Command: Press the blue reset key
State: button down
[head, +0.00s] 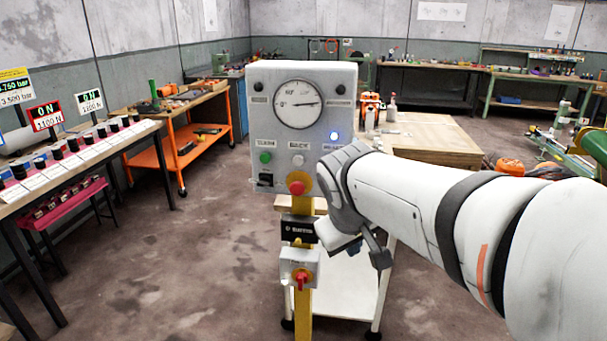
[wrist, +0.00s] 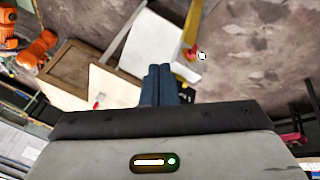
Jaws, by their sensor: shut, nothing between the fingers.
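A grey control panel (head: 258,110) with a round gauge (head: 298,104) stands in the middle of the head view. A small blue light (head: 334,136) glows at its right side, above a label. A green key (head: 265,157) and a pale key (head: 298,160) sit under the other labels. My arm covers the spot under the right label, so no blue key shows clearly there. In the wrist view my gripper (wrist: 160,70) is shut and empty, its dark fingers close together. My wrist hangs right of and below the panel face in the head view; contact with the panel is not visible.
A white cart (head: 345,295) stands behind. An orange trolley (head: 170,150) is at left. Floor at front left is clear.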

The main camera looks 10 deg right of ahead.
jog(key=w+a+r+n+t+h+b, duration=0.1)
jog(key=w+r, duration=0.2)
jog(key=w, duration=0.2)
jog(key=w+a+r+n+t+h+b, duration=0.1)
jog(key=w+a+r+n+t+b, duration=0.1)
jog(key=w, duration=0.4)
jog(key=shift+w+r+b, duration=0.3)
jog(key=shift+r, duration=0.2)
jog(key=w+d+p, duration=0.2)
jog(key=w+p, duration=0.1)
jog(key=w, duration=0.5)
jog(key=shift+w+d, duration=0.2)
jog(key=shift+d, duration=0.2)
dwell(0.9)
jog(key=shift+w+d+p, duration=0.15)
jog(key=shift+w+p, duration=0.2)
jog(key=shift+w, duration=0.05)
